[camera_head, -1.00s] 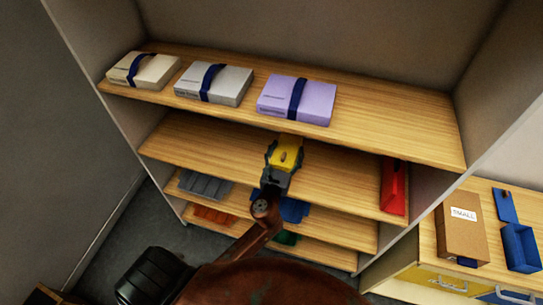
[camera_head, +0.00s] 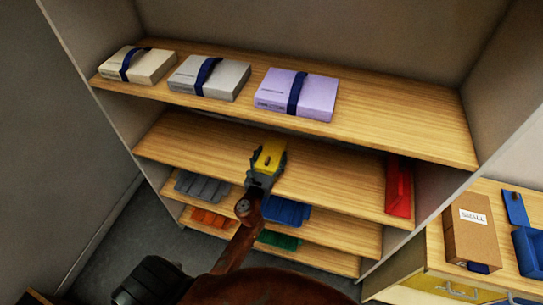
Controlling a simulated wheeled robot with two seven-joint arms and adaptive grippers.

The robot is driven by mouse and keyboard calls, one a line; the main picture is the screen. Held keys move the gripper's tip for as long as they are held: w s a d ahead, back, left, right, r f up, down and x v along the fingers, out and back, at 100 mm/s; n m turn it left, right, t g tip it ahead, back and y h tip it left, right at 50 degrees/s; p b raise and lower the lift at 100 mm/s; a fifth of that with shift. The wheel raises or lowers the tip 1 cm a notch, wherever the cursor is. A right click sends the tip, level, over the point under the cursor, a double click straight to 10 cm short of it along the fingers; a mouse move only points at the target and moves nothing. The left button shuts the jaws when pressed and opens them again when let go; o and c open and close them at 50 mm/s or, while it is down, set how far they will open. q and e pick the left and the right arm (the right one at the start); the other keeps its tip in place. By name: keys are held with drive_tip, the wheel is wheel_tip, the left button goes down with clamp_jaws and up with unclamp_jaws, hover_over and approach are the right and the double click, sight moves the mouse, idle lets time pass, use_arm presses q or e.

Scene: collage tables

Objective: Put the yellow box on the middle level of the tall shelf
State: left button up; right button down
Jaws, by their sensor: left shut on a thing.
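The yellow box (camera_head: 269,156) is small and sits between the fingers of my left gripper (camera_head: 267,164), which is shut on it. The gripper holds it over the front part of the second board down (camera_head: 325,170) of the tall shelf (camera_head: 400,115). I cannot tell whether the box touches that board. The gripper hides part of the box. My right gripper is not in view.
The top board holds a cream box (camera_head: 135,65), a grey box (camera_head: 210,79) and a lilac box (camera_head: 296,93). A red item (camera_head: 399,188) stands at the right of the second board. Grey, orange, blue and green bins lie lower. A cardboard box (camera_head: 470,232) stands at right.

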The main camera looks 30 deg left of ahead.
sight(264, 170)
use_arm(q)
drive_tip(key=shift+f, duration=0.1)
drive_tip(key=o, duration=1.9)
drive_tip(key=shift+r, duration=0.25)
drive_tip(key=v, duration=0.5)
drive_tip(key=b+v, duration=0.1)
drive_tip(key=v, duration=0.4)
drive_tip(key=shift+s+f, duration=0.2)
drive_tip(key=shift+s, duration=0.1)
drive_tip(key=shift+s+d+r, duration=0.15)
drive_tip(key=shift+s, duration=0.55)
